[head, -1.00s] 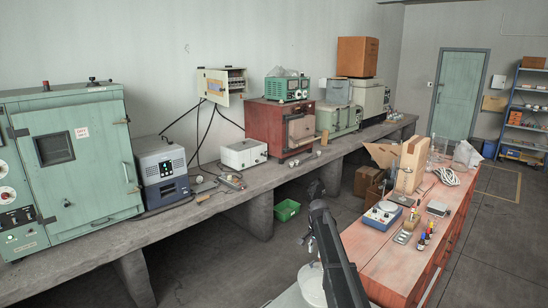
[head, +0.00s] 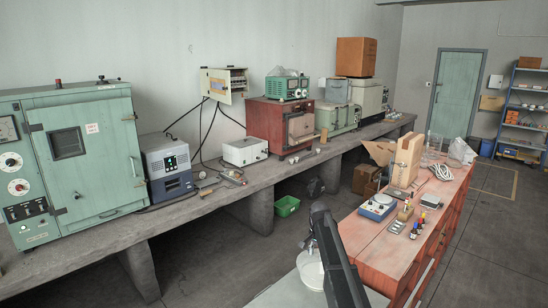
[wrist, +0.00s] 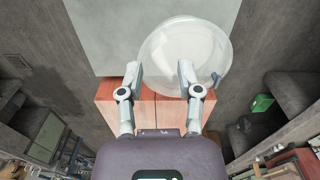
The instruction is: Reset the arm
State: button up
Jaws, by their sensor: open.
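My gripper shows in the wrist view (wrist: 158,82) with its two fingers spread apart and nothing between them. Beyond the fingers are a pale grey surface and a round, clear-and-white dish-like thing (wrist: 185,55). In the head view my dark arm stands at the lower middle, and the gripper's fingers cannot be made out there. A pale round thing (head: 311,268) shows beside the arm, partly hidden by it.
A red-topped wooden bench (head: 432,208) at the right carries a blue instrument (head: 377,208), small bottles and glassware. A long concrete bench (head: 215,198) along the wall holds a green oven (head: 90,190) and other equipment. A green bin (head: 287,206) lies on the floor.

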jog(key=s+f+n+b, duration=0.2)
jog(key=s+f+b, duration=0.1)
jog(key=s, duration=0.8)
jog(key=s+f+n+b, duration=0.3)
jog(key=s, duration=0.8)
jog(key=s+f+n+b, duration=0.3)
jog(key=s, duration=0.8)
jog(key=shift+s+d+f, duration=0.25)
jog(key=shift+s+f, duration=0.1)
jog(key=shift+f, duration=0.05)
